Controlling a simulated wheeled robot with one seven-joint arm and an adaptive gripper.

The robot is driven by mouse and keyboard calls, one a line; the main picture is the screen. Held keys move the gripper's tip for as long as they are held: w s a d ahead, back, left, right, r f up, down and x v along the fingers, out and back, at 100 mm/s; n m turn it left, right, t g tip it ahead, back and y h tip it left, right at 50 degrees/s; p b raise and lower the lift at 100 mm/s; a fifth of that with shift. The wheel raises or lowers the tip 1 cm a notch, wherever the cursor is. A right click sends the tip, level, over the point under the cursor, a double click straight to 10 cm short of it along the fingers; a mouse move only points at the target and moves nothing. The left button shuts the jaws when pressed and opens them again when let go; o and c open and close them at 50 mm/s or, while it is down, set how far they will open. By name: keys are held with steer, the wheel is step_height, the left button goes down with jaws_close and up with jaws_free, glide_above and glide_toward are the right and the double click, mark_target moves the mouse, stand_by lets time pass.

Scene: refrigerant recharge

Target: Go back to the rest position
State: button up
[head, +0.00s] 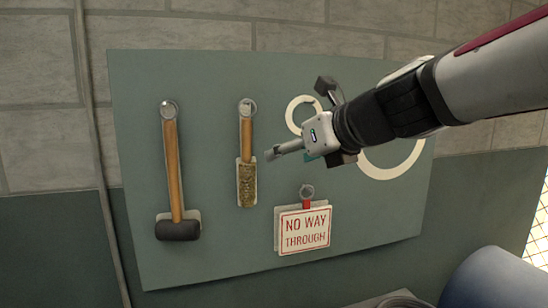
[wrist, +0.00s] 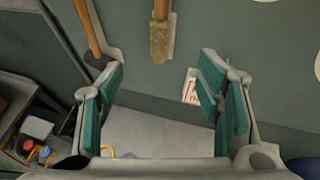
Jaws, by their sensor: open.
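My gripper (head: 296,150) is in front of the grey-green tool board (head: 220,80) in the head view, near the brush and the white ring outlines. In the wrist view my gripper (wrist: 160,100) shows its teal-padded fingers spread wide with nothing between them. My arm comes in from the upper right and covers part of the ring outlines.
On the board hang a mallet (head: 173,180), a brush (head: 246,160) and a "NO WAY THROUGH" sign (head: 304,229). A blue cylinder (head: 492,280) stands at the lower right. In the wrist view, a pale surface (wrist: 155,132) lies below and a cluttered dark shelf (wrist: 25,95) at the left.

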steer(key=s+d+f+n+g+h, duration=0.2)
steer(key=s+d+f+n, duration=0.3)
steer(key=s+n, duration=0.3)
steer(key=s+d+f+n+g+h, duration=0.2)
steer(key=s+d+f+n, duration=0.2)
steer(key=n, duration=0.8)
steer(key=s+d+f+n+g+h, duration=0.2)
steer(key=s+d+f+n, duration=0.3)
steer(key=s, duration=0.7)
step_height(320, 180, down, 3)
steer(key=n, duration=0.4)
steer(key=shift+s+d+r+n+h, duration=0.15)
steer(key=shift+d+n+h, duration=0.2)
steer(key=shift+n+h, duration=0.05)
